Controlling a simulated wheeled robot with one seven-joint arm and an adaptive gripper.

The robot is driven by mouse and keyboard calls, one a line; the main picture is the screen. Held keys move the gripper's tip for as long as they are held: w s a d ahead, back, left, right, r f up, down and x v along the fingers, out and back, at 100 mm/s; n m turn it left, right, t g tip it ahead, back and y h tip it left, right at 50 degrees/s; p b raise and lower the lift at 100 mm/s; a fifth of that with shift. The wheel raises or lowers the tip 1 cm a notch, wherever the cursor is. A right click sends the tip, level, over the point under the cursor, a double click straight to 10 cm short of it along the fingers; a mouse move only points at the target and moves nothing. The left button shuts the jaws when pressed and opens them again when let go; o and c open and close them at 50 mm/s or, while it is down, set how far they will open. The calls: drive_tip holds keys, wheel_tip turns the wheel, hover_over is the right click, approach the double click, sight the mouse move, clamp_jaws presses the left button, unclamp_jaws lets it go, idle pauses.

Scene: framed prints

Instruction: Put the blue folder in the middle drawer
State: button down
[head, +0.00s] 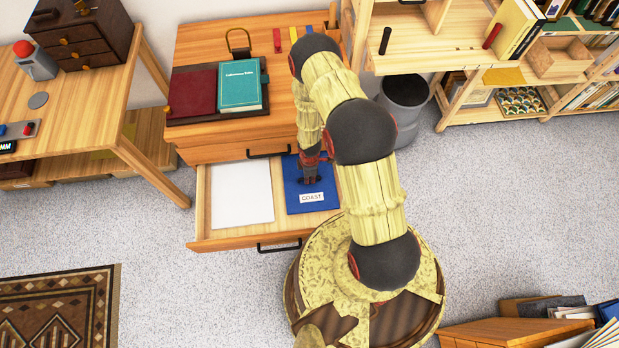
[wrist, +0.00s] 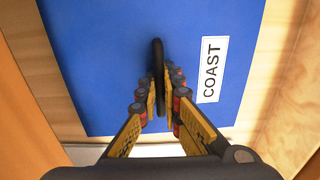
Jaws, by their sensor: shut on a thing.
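The blue folder (head: 308,199), with a white COAST label, lies flat within the outline of the open drawer (head: 202,205), on its right side. I cannot tell whether it rests on the drawer's bottom or is slightly above it. My gripper (head: 311,180) is over the folder, pointing down. In the wrist view, my gripper (wrist: 161,88) is shut on a thin black upright handle on the blue folder (wrist: 100,60). The open drawer is below a shut top drawer with a black handle (head: 268,154). My arm covers part of the cabinet's right side.
A white sheet or folder (head: 241,194) lies in the drawer's left part. A teal book (head: 240,86) and a dark red one (head: 192,93) lie on the cabinet top (head: 215,45). A desk (head: 85,110) stands left, a grey bin (head: 405,95) right.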

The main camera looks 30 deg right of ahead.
drive_tip(key=shift+w+d, duration=0.15)
drive_tip(key=shift+w, duration=0.1)
drive_tip(key=shift+f+b, duration=0.45)
drive_tip(key=shift+f, duration=0.2)
drive_tip(key=c, duration=2)
unclamp_jaws()
drive_tip(key=shift+c, duration=0.2)
drive_tip(key=shift+o, duration=0.3)
wheel_tip(320, 180, up, 12)
drive_tip(key=p, duration=0.5)
drive_tip(key=shift+p, duration=0.35)
